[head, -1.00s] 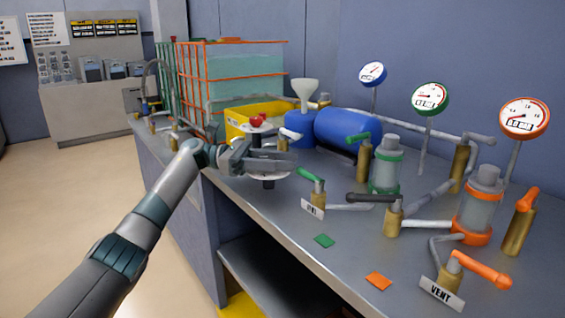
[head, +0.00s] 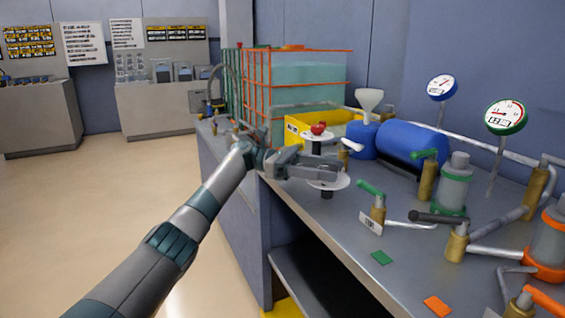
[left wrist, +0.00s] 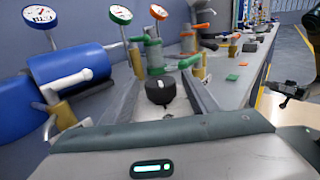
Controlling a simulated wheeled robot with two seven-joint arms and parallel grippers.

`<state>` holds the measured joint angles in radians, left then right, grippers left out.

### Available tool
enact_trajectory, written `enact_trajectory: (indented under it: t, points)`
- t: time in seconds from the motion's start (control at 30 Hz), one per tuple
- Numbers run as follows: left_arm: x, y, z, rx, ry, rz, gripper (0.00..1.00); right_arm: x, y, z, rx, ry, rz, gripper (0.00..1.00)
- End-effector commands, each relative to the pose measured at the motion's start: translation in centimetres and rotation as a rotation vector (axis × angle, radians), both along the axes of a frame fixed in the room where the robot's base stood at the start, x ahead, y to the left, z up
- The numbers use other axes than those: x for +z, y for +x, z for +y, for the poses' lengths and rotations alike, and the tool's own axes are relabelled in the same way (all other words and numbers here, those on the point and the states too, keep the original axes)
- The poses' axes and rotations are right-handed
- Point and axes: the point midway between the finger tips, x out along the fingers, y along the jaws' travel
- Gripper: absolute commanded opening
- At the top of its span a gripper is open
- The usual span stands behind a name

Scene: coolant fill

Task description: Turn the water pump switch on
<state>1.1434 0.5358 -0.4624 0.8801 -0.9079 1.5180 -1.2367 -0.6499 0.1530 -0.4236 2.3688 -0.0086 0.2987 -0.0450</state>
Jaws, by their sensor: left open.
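No switch that I can clearly tell as the water pump switch shows. Grey consoles stand at the back left in the head view, a nearer one (head: 40,118) and a farther one (head: 160,108), with small devices too small to read. My left gripper (head: 338,171) is open and empty, over the left side of the bench beside a white round disc (head: 326,184). In the left wrist view a black knob (left wrist: 160,90) shows just beyond the gripper body. A dark jointed shape at that view's right edge may be my right arm; its jaws are unclear.
The metal bench (head: 335,222) carries a caged tank (head: 300,78), a yellow bin (head: 296,133), a blue drum (head: 408,146), valves, pipes and gauges. A red knob (head: 318,129) is behind my gripper. The floor (head: 110,190) on the left is clear.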

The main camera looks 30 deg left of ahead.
Motion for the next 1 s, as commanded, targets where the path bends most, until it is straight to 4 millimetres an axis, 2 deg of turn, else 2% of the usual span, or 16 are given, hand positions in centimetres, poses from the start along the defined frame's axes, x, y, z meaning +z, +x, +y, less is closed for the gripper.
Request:
enact_trajectory:
  t: [0.3, 0.57, 1.0]
  points:
    - [0.1, -0.5, 6.5, 0.003, -0.002, 0.001, 0.54, -0.1, 0.1, -0.1, -0.002, -0.002, 0.001, 0.33]
    - [0.2, -0.9, 10.7, 0.004, -0.004, 0.001, 0.54, 0.3, -0.2, -0.1, -0.002, 0.007, -0.020, 0.33]
    - [0.1, -1.1, 13.2, 0.000, -0.002, -0.001, 0.54, 1.5, -1.1, -0.1, -0.004, 0.038, -0.091, 0.33]
